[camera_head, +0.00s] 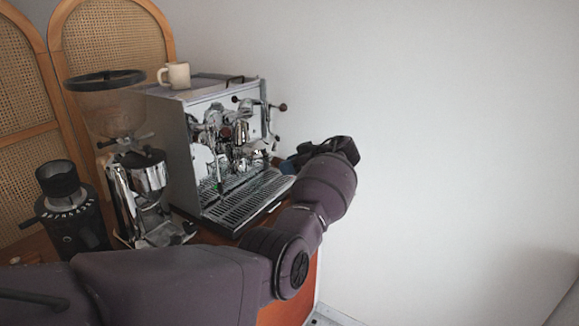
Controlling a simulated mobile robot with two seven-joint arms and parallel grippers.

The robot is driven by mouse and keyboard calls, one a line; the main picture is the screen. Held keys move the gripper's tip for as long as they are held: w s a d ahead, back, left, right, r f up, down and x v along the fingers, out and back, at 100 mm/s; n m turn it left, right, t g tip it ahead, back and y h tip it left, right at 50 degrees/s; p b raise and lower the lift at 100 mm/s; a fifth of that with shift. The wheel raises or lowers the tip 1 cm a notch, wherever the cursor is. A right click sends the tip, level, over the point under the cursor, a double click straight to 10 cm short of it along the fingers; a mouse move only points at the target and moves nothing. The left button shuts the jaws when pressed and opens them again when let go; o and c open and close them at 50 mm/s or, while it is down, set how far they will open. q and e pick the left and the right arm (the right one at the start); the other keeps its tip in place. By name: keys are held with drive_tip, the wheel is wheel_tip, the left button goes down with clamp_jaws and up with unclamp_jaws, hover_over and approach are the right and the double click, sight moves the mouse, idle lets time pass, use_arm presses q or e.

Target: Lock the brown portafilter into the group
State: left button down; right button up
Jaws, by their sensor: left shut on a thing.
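The espresso machine (172,145) stands on the cart with its chrome front turned to the right. Its chrome group (241,132) is at the middle of that front, above the drip tray. My left gripper (282,163) is at the machine's right front, beyond my wrist, pointing left towards the group. It is shut on the brown portafilter, of which only a small brown bit of handle (275,160) shows at the fingertips. The portafilter's basket is small and lost among the chrome parts; I cannot tell whether it sits in the group. My right gripper is out of view.
A cream mug (176,75) stands on the machine. A grinder with a hopper (108,112) and a smaller black grinder (73,215) stand left of it. The slatted drip tray (240,203) is bare. My left arm crosses the front. Free room lies right, before the wall.

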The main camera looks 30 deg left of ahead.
use_arm(q)
drive_tip(key=shift+r, duration=0.1)
drive_tip(key=c, duration=0.7)
unclamp_jaws()
drive_tip(key=b+v, duration=0.1)
drive_tip(key=v, duration=0.9)
drive_tip(key=shift+d+r+b, duration=0.15)
drive_tip(key=shift+d+b, duration=0.15)
drive_tip(key=shift+d, duration=0.05)
